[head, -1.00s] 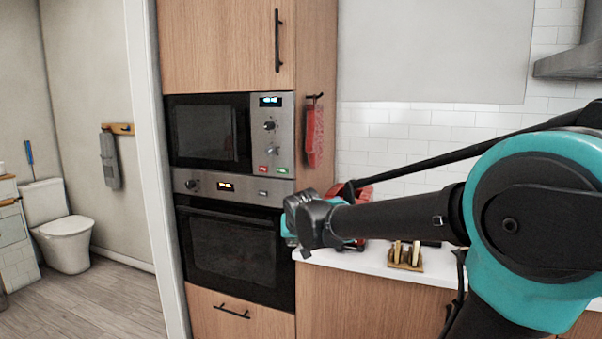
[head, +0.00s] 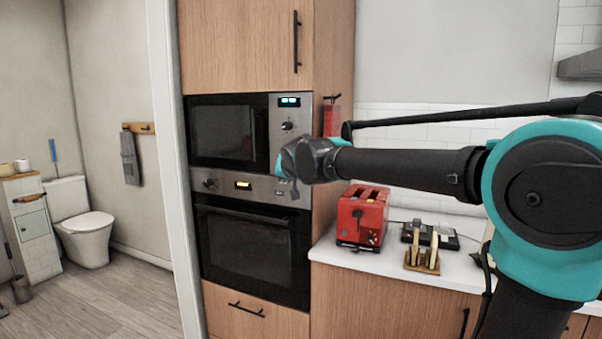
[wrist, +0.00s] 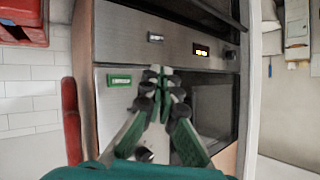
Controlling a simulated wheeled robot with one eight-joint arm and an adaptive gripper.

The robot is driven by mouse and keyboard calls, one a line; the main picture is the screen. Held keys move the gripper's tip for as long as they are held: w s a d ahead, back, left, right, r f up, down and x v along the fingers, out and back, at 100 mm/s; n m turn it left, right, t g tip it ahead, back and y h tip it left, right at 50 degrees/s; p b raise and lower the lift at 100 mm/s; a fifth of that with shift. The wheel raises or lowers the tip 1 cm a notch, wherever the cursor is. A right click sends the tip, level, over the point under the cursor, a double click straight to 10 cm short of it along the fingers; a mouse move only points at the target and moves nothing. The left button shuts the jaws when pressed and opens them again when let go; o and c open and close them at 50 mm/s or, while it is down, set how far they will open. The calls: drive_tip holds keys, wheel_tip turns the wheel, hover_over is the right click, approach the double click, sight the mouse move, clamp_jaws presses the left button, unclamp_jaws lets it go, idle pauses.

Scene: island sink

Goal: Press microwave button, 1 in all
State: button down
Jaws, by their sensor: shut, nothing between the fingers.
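The built-in microwave (head: 222,132) has a dark door and a steel control panel with a lit display and a dial. Its green-framed button (wrist: 119,80) shows in the wrist view, just left of my fingertips. A red button is not visible now; my fingers and wrist cover part of the panel. My gripper (wrist: 160,73) is shut and empty, its fingertips pointing at the lower strip of the panel beside the green button. I cannot tell whether they touch it. In the head view my wrist hides the fingers and the panel's lower part.
An oven (head: 252,246) with a lit display sits below the microwave. To the right are a red toaster (head: 362,216) and a wooden rack (head: 422,258) on the white counter. A doorway opens at the left.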

drive_tip(key=shift+w, duration=0.1)
drive_tip(key=w+d, duration=0.3)
drive_tip(key=w, duration=0.5)
drive_tip(key=shift+w, duration=0.15)
idle(1.4)
drive_tip(key=shift+w+d, duration=0.15)
drive_tip(key=shift+w, duration=0.15)
